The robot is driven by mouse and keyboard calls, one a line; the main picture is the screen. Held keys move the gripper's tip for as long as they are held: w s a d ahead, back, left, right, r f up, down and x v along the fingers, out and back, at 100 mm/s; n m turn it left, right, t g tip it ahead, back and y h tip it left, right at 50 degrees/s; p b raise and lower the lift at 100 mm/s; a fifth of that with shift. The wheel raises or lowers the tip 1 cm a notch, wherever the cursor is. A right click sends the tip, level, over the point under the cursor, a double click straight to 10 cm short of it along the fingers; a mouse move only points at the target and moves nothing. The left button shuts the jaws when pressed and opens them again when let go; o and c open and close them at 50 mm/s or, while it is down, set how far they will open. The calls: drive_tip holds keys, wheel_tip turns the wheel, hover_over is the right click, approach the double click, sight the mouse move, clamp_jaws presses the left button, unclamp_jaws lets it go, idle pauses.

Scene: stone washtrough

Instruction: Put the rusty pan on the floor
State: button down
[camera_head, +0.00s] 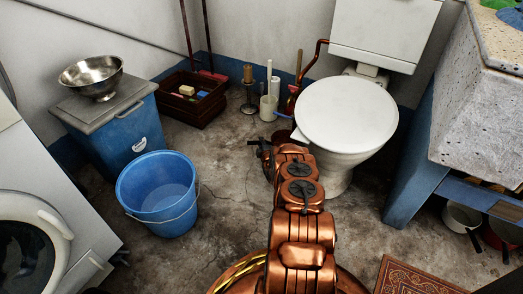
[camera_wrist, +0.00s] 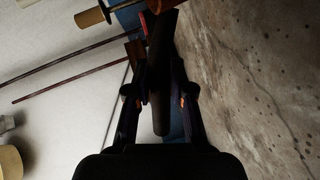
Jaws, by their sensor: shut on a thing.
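My gripper (camera_wrist: 160,94) is shut on a long dark piece (camera_wrist: 160,112) with a rounded near end, which looks like a handle. It widens away from the camera, and I cannot tell whether it belongs to the rusty pan. In the head view my gripper (camera_head: 264,151) is beyond my copper arm, above the floor left of the toilet; the held thing is hard to make out there. The floor (camera_head: 235,205) is bare grey-brown concrete. A reddish-brown pan (camera_head: 500,233) with a dark handle shows at the right, under the stone trough.
A blue bucket (camera_head: 158,193) stands left on the floor. A toilet (camera_head: 345,115) is just right of my gripper. A wooden crate (camera_head: 190,112), a candlestick (camera_head: 248,97) and a pale pot (camera_head: 268,109) line the back wall. A pale pan (camera_head: 461,214) and rug (camera_head: 415,277) are at right.

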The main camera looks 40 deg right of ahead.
drive_tip(key=shift+w+d+f, duration=0.1)
drive_tip(key=shift+w+d, duration=0.1)
drive_tip(key=shift+d, duration=0.1)
drive_tip(key=shift+w+f+b, duration=0.1)
drive_tip(key=shift+f+b, duration=1.15)
drive_tip(key=shift+f, duration=0.4)
drive_tip(key=shift+f, duration=0.2)
drive_tip(key=c, duration=1)
unclamp_jaws()
